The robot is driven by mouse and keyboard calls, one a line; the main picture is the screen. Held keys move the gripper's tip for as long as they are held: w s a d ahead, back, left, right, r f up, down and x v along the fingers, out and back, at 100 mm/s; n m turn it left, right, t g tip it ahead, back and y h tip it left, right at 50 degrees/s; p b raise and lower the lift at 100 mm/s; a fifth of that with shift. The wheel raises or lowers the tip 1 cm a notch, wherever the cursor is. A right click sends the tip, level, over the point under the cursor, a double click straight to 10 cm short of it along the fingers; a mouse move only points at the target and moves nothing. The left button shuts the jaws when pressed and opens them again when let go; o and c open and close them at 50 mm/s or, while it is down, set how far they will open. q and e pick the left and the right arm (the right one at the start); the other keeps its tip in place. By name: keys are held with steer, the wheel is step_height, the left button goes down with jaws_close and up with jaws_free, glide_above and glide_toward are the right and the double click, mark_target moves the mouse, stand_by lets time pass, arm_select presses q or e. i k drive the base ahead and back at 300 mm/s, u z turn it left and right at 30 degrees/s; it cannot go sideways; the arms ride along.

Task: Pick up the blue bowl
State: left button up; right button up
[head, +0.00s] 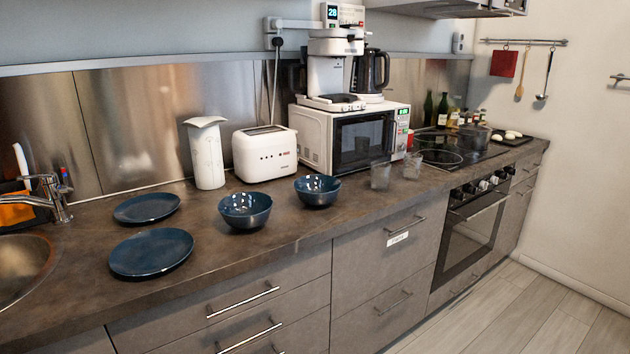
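Two dark blue bowls stand upright on the brown countertop in the head view. The other blue bowl (317,190) is a little farther to the right, in front of the microwave. Both look empty. Neither of my grippers shows in the head view.
Two blue plates (151,252) (147,207) lie left of the bowls. A sink (25,262) with a faucet is at far left. A white toaster (264,152), white container (206,153) and microwave (352,137) stand behind. Clear glasses (380,176) are right of the bowls.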

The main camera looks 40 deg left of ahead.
mark_target(315, 190)
steer(key=u, duration=1.05)
steer(key=i, duration=1.2)
steer(key=u, duration=1.3)
